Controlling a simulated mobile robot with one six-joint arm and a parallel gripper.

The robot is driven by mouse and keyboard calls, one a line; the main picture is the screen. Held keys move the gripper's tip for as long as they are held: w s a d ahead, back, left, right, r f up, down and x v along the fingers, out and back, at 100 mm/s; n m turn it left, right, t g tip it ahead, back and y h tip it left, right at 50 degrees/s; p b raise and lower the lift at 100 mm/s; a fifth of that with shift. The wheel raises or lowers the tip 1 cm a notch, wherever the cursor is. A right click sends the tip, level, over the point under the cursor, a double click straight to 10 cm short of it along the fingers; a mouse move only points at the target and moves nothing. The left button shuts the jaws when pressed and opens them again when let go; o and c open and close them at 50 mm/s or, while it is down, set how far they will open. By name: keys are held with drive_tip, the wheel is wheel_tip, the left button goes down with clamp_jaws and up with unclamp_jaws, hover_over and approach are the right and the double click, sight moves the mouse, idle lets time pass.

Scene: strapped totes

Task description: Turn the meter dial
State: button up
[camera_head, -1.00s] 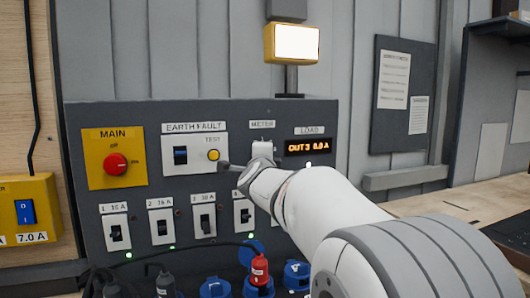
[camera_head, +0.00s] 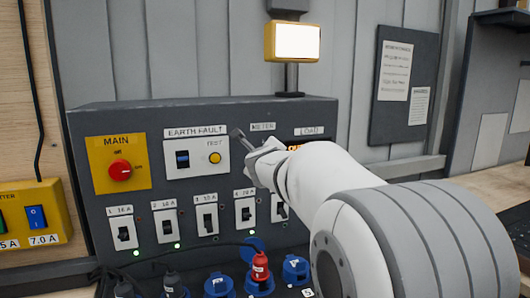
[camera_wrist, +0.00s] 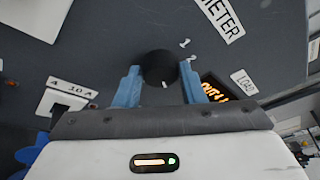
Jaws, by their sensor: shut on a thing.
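The black round meter dial (camera_wrist: 159,66) sits on the dark panel below the METER label (camera_wrist: 221,16), and a pale mark shows on its lower edge. My gripper (camera_wrist: 161,78) is shut on the dial, with one blue finger on each side of it. In the head view my gripper (camera_head: 256,148) is at the panel under the METER label (camera_head: 263,126), and the dial is hidden behind it. The orange load display (camera_wrist: 213,88) is partly covered by a finger; it seems to start with OUT 4. In the head view my arm covers most of it.
A red MAIN knob (camera_head: 120,169) and the EARTH FAULT unit (camera_head: 196,155) are left of my gripper. A row of breaker switches (camera_head: 206,218) is below, with blue sockets (camera_head: 219,286) and a red plug (camera_head: 260,268) lower down. A lit lamp (camera_head: 296,42) stands above the panel.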

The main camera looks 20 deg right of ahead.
idle(0.5)
drive_tip(key=o, duration=1)
drive_tip(key=shift+s, duration=0.1)
drive_tip(key=p+v, duration=0.1)
drive_tip(key=v, duration=0.6)
drive_tip(key=shift+s+a+r, duration=0.1)
drive_tip(key=shift+s+r, duration=0.05)
drive_tip(key=shift+s, duration=0.15)
